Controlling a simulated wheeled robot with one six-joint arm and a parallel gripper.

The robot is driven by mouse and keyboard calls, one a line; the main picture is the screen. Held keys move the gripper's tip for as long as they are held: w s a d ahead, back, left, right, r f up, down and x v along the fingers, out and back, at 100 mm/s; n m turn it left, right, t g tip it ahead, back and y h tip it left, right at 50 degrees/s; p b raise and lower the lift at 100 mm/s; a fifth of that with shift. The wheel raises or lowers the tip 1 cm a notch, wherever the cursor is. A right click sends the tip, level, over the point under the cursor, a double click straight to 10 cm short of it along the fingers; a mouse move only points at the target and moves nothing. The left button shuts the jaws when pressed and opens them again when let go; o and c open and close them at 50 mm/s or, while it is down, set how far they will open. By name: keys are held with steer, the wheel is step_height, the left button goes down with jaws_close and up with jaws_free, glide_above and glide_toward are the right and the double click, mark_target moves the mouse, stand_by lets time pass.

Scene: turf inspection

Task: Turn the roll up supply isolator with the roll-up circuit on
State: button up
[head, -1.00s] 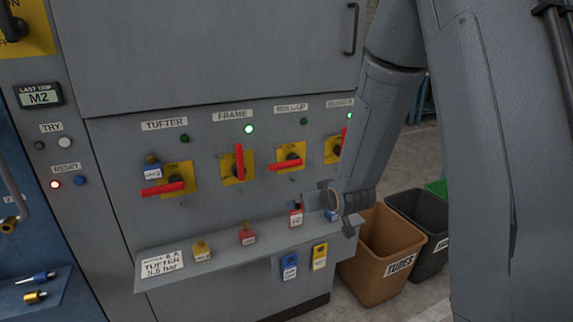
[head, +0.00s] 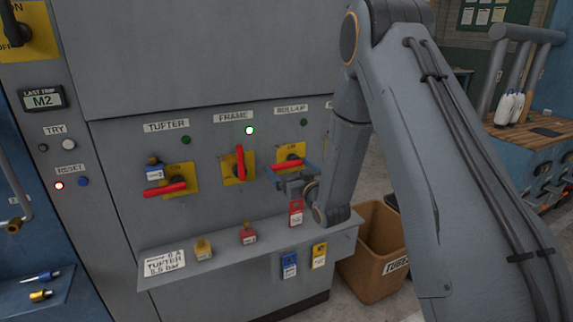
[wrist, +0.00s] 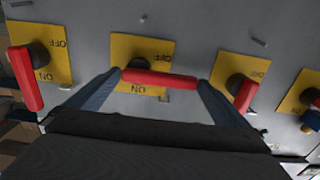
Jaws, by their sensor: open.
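The roll-up isolator (head: 291,150) is a yellow plate under the ROLL-UP label, with a red handle (head: 290,165) lying nearly level. Its lamp (head: 303,122) is dark green, unlit. In the wrist view, which is upside down, the isolator's plate (wrist: 142,50) shows OFF and ON lettering, and the red handle (wrist: 160,79) lies across it. My gripper (head: 291,171) is open at this handle. In the wrist view, one finger of my gripper (wrist: 160,82) is near each end of the handle; I cannot tell whether they touch it.
The frame isolator (head: 238,167) has an upright handle and a lit green lamp (head: 249,130). The tufter isolator (head: 180,178) has a level handle and a blue padlock (head: 154,170). A shelf (head: 220,254) with padlocks and tags projects below. A brown bin (head: 376,262) stands right.

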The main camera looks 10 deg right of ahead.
steer(key=shift+x, duration=1.15)
steer(key=c, duration=1.2)
